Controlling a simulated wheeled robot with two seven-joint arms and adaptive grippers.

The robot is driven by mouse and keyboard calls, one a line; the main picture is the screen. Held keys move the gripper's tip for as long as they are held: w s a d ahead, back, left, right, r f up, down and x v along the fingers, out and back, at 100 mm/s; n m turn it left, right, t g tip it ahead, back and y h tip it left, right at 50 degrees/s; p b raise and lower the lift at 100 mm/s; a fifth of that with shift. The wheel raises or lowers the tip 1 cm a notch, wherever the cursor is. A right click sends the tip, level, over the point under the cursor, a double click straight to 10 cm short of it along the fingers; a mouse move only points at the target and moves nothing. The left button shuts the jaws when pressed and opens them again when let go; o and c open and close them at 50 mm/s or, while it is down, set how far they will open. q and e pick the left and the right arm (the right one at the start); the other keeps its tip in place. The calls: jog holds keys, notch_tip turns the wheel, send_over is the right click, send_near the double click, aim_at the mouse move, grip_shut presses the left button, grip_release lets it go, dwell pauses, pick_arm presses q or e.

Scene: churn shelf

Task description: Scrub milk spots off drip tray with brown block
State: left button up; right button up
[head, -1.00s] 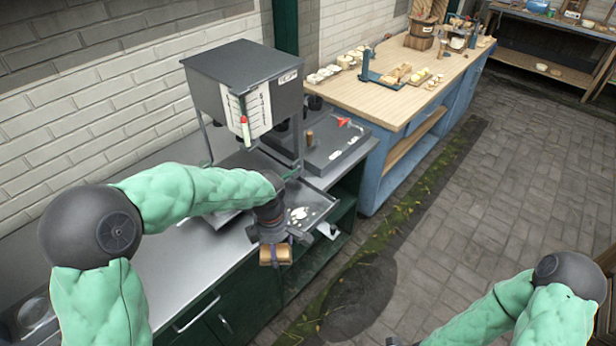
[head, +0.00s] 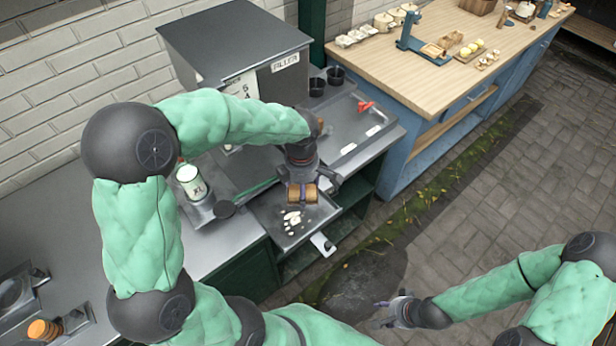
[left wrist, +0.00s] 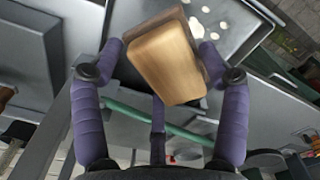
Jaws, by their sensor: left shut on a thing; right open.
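The drip tray (head: 268,213) is a shallow grey tray at the counter's front, with several white milk spots (head: 292,219) on it. My left gripper (head: 302,188) is shut on the brown block (head: 299,194) at the tray's far side. The left wrist view shows the block (left wrist: 166,62) between the purple fingers, with the spotted tray (left wrist: 236,36) beyond it. I cannot tell whether the block touches the tray. My right gripper (head: 392,310) is open and empty over the floor at the lower right.
A grey filler machine (head: 235,50) stands behind the tray. A white cup (head: 190,182) is to the left on the counter. A grey board with a red item (head: 366,106) lies right of the machine. The wooden table (head: 400,75) is farther right. The floor in front is clear.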

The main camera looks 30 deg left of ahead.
pick_arm(q)
jog(key=shift+s+f+b, duration=0.1)
jog(key=shift+f+b, duration=0.45)
jog(key=shift+f, duration=0.4)
jog(key=shift+f+b, duration=1.15)
jog(key=shift+f, duration=0.85)
jog(key=shift+f+b, duration=0.9)
jog(key=shift+f, duration=0.1)
